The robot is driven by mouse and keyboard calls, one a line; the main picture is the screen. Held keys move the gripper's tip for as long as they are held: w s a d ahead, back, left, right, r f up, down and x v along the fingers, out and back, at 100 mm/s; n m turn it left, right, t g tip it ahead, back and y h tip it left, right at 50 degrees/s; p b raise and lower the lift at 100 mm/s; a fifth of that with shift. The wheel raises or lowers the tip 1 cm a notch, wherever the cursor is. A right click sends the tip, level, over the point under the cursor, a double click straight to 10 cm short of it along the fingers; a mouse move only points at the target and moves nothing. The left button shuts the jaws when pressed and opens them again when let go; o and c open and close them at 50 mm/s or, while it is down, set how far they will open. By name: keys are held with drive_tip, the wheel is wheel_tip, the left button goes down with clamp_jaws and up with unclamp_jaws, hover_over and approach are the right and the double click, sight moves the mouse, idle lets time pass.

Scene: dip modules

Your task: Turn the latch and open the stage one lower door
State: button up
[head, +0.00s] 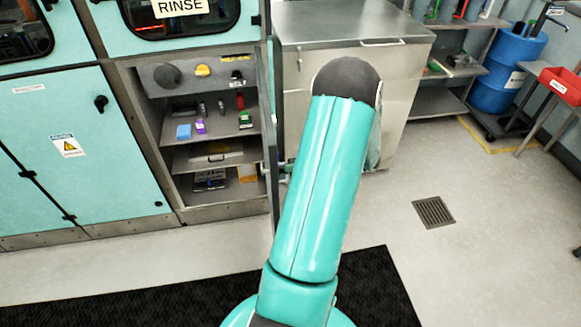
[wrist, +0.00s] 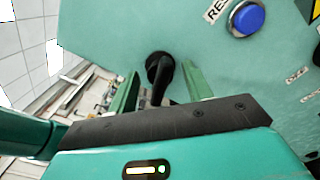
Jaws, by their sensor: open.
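A teal door panel (wrist: 240,75) fills much of the wrist view, with a round black latch (wrist: 157,66) whose handle points toward my gripper. My gripper (wrist: 160,90) is open, with one green finger on each side of the latch handle in the picture; I cannot tell if they touch it. In the head view, a door (head: 268,130) stands swung out edge-on at the right side of an open lower cabinet (head: 215,150). My arm hides most of the area right of that door, and my gripper is not clearly seen there.
A closed teal door (head: 55,150) with a black latch (head: 101,102) is at left. A steel cabinet (head: 300,40) stands behind my arm. A blue barrel (head: 500,70) and red tray (head: 562,82) are at right. A blue button (wrist: 248,18) sits near the latch. Floor at right is clear.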

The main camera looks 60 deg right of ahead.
drive_tip(key=v, duration=1.2)
drive_tip(key=shift+s+d, duration=0.2)
drive_tip(key=shift+s, duration=0.15)
